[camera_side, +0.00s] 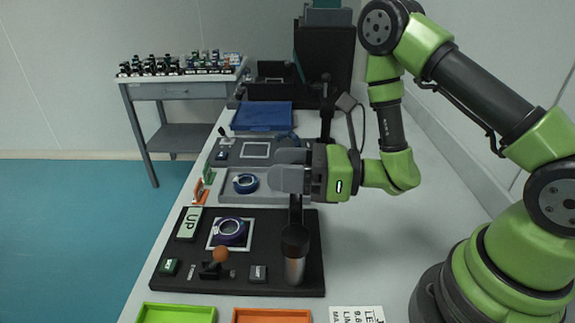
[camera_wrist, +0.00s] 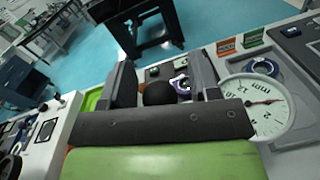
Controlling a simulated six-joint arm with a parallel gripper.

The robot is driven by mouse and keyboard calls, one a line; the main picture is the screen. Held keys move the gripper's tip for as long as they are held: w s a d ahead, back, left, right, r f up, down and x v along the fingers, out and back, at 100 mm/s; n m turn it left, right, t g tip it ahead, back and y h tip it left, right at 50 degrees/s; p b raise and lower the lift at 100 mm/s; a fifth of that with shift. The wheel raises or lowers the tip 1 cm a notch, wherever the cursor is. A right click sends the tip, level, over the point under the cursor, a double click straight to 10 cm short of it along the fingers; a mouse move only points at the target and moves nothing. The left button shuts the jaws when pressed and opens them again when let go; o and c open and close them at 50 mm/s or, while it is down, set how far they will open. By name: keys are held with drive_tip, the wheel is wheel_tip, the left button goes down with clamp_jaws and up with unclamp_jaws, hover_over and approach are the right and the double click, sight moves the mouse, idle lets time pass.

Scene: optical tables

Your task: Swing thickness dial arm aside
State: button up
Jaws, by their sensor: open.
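The thickness dial (camera_wrist: 262,105), a white round face marked mm with a red needle, is at the right of the wrist view, beside my right finger. My gripper (camera_side: 282,170) is open above the black station base (camera_side: 262,283). In the wrist view its two fingers (camera_wrist: 160,72) stand apart, with a black round knob (camera_wrist: 158,94) seen between them. I cannot tell whether they touch it. In the side view a dark upright (camera_side: 295,210) shows below the gripper, above a silver cylinder with a black top (camera_side: 295,268). The dial face is not discernible there.
A grey station (camera_side: 265,195) with a blue ring lies behind. Green (camera_side: 178,313) and orange trays (camera_side: 272,316) are in front. The bench right of the base is clear.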

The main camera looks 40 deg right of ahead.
drive_tip(key=shift+a, duration=0.1)
drive_tip(key=a+n+g+y, duration=0.65)
drive_tip(key=n+g, duration=0.45)
drive_tip(key=g, duration=0.4)
drive_tip(key=shift+h, duration=0.35)
drive_tip(key=d, duration=0.3)
drive_tip(key=w+d, duration=0.1)
drive_tip(key=d, duration=0.5)
drive_tip(key=shift+w+d+r, duration=0.2)
drive_tip(key=shift+r, duration=0.2)
drive_tip(key=s+d+r+n+t+h, duration=0.1)
drive_tip(key=s+r+n+t+h, duration=0.3)
drive_tip(key=s+r+n+h, duration=0.3)
drive_tip(key=s+d+r+n+t+h, duration=0.2)
drive_tip(key=s+r+n+t+h, duration=0.2)
drive_tip(key=s+r+n+h, duration=0.3)
drive_tip(key=shift+s+d+r+n+t+h, duration=0.25)
drive_tip(key=shift+s+n+h, duration=0.4)
drive_tip(key=shift+s, duration=1.2)
